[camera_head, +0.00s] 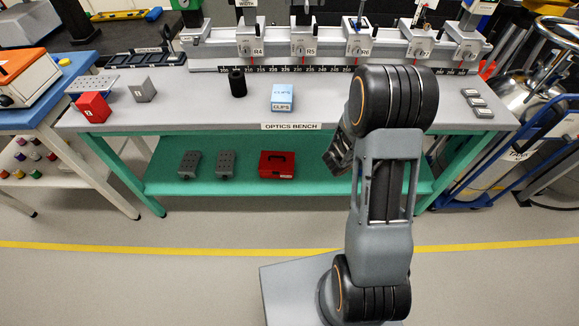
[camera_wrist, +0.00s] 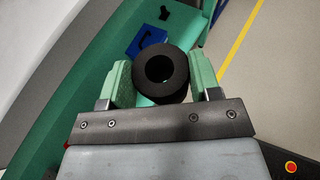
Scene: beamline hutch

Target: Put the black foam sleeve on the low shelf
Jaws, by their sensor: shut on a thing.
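The black foam sleeve (camera_wrist: 161,94) is a thick ring with a round hole, seen end-on in the wrist view. My gripper (camera_wrist: 160,80) is shut on it, with a green-padded finger against each side. In the head view my gripper (camera_head: 338,156) is in front of the bench, between the bench top and the low shelf, partly hidden by my arm; the sleeve cannot be made out there. The low shelf (camera_head: 246,184) is the green board under the optics bench. Green surfaces also show beyond the sleeve in the wrist view.
The shelf bears two grey perforated blocks (camera_head: 190,164) and a red box (camera_head: 277,164); a blue box (camera_wrist: 153,40) shows in the wrist view. The bench top (camera_head: 190,115) overhangs the shelf and carries a black cylinder (camera_head: 237,82) and a blue clips box (camera_head: 282,97). Open floor lies in front.

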